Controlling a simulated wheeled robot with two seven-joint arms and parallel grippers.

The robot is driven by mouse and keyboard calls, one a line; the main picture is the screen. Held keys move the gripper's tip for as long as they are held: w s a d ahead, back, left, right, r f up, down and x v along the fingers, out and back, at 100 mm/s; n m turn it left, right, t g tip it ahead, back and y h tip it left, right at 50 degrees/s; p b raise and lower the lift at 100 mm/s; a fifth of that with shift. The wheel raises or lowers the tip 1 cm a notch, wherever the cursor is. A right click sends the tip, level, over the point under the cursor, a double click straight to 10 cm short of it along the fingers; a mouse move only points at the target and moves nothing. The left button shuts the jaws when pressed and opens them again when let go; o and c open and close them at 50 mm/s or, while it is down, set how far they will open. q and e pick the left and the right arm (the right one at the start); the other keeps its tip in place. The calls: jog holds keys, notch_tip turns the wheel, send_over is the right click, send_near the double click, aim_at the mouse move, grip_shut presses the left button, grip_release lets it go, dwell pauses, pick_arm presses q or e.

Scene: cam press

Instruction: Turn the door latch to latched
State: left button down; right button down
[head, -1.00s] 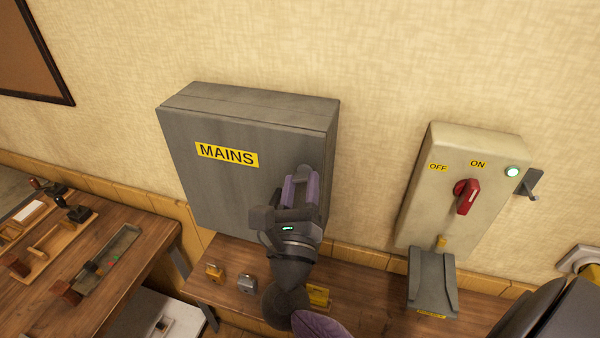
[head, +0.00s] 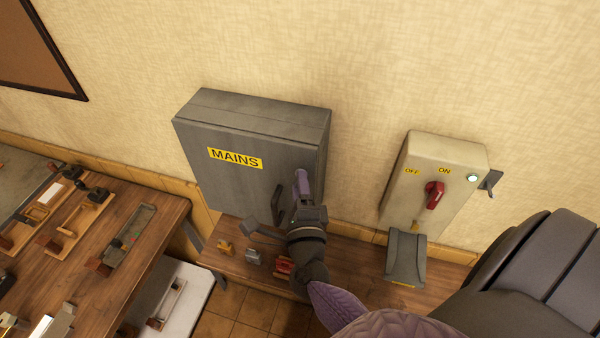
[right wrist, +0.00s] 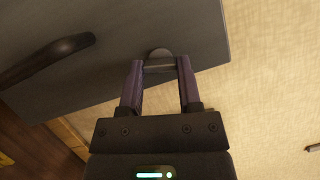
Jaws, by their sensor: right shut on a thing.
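The grey MAINS cabinet (head: 235,185) hangs on the wall with its door closed against the box, as far as I can tell. The door latch (right wrist: 159,62) is a small grey piece with a rounded top near the door's right edge, between my fingertips in the right wrist view. My right gripper (head: 302,178) is shut on it, its purple fingers (right wrist: 160,75) at either side. In the head view the gripper hides the latch. Whether the latch is latched cannot be told. A dark door handle (right wrist: 45,60) is left of the gripper. My left gripper is not in view.
A beige switch box (head: 425,180) with a red knob (head: 434,194) is to the right, a grey holder (head: 405,258) below it. Padlock-like pieces, one red (head: 284,265), lie on the shelf under the cabinet. A wooden bench (head: 150,240) is at left.

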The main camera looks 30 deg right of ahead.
jog(key=shift+r+n+y+p, duration=0.1)
jog(key=shift+n+y+p, duration=0.2)
jog(key=shift+n+p, duration=0.75)
jog(key=shift+c, duration=1.4)
grip_release()
jog(key=b+v, duration=0.2)
jog(key=v, duration=0.8)
jog(key=shift+r, duration=0.2)
